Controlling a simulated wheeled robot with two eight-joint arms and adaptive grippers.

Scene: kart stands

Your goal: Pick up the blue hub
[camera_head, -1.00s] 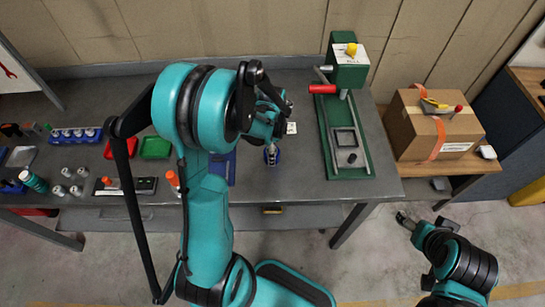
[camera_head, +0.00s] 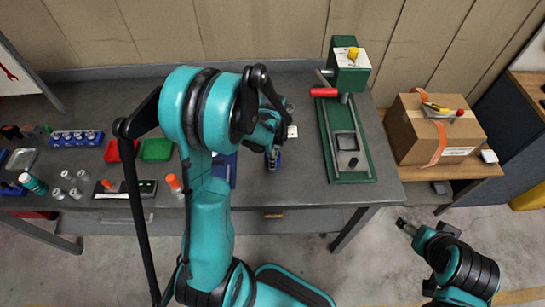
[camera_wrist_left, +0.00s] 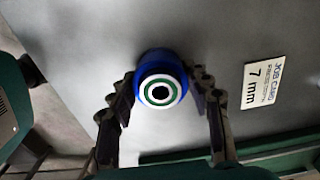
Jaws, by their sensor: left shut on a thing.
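The blue hub (camera_head: 273,164) is at the front of the grey bench, mostly hidden by my left gripper. In the left wrist view the hub (camera_wrist_left: 150,62) is a blue round part with a white and green ringed face and a dark centre hole. My left gripper (camera_wrist_left: 160,86) has one finger on each side of it and is shut on it. Whether the hub touches the bench is unclear. My left gripper (camera_head: 273,152) also shows in the head view. My right gripper (camera_head: 403,223) is off the bench at lower right, too small to read.
A job card (camera_wrist_left: 264,82) marked 7 mm lies beside the hub. A green press fixture (camera_head: 366,170) with a red handle stands to the right. A cardboard box (camera_head: 432,130) is on a side table. Red and green trays (camera_head: 157,149) and several small parts lie at left.

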